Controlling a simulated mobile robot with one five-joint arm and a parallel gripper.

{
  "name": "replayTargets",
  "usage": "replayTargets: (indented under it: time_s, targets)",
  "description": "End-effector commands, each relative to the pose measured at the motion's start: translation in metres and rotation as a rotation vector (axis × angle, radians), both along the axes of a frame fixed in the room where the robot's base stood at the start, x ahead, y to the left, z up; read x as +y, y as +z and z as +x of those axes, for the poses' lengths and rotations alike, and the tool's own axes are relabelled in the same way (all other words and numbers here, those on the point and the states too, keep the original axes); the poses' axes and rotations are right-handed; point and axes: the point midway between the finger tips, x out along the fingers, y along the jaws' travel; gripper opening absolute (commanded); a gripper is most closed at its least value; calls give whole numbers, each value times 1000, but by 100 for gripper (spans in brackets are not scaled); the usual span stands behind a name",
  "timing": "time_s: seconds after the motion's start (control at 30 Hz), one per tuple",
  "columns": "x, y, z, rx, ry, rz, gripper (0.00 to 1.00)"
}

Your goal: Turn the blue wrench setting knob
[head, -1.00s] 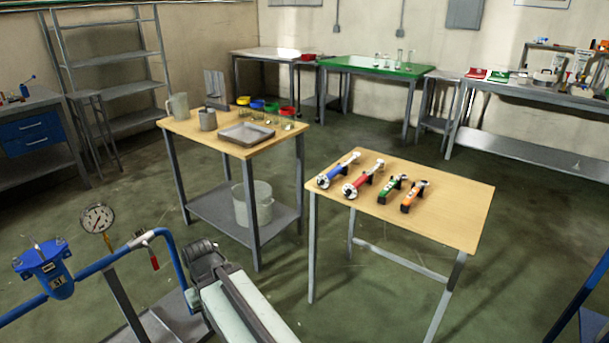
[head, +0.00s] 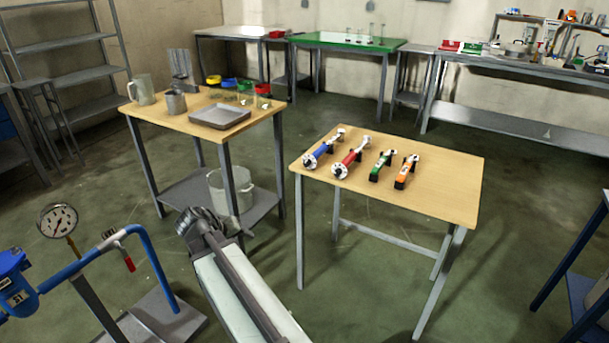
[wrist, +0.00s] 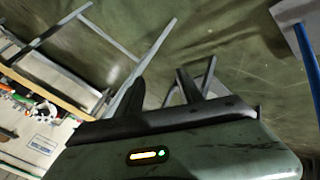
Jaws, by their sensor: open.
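The blue wrench (head: 323,149) lies leftmost in a row on the small wooden table (head: 440,182) in the head view. It has a silver, round end toward the near left; its setting knob is too small to make out. My gripper (head: 193,222) is over the floor left of that table, well short of the wrench and apart from it. In the wrist view my gripper (wrist: 162,92) has its two dark fingers spread with nothing between them. The table and tools show tilted at the left edge there, and I cannot pick out the blue wrench.
Red (head: 350,157), green (head: 381,165) and orange (head: 406,171) tools lie right of the blue one. A second wooden table (head: 165,122) holds cups, a tray and jars. A blue pipe stand with a gauge (head: 58,220) is at the left. Floor between the tables is clear.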

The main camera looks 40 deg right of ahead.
Motion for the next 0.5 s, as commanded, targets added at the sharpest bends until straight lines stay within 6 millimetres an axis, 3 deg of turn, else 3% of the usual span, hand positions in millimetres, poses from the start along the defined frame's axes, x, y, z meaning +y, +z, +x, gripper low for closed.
replayTargets:
  time_s: [0.03, 0.1, 0.2, 0.33, 0.5]
  targets:
    - [-55, 0, 6, -64, -62, -144, 44]
    - [-120, 29, 9, -156, -115, -356, 44]
    - [-182, 71, 9, -251, -134, -594, 44]
    - [-219, 107, 9, -309, -113, -775, 44]
    - [-229, 122, 10, -328, -97, -836, 44]
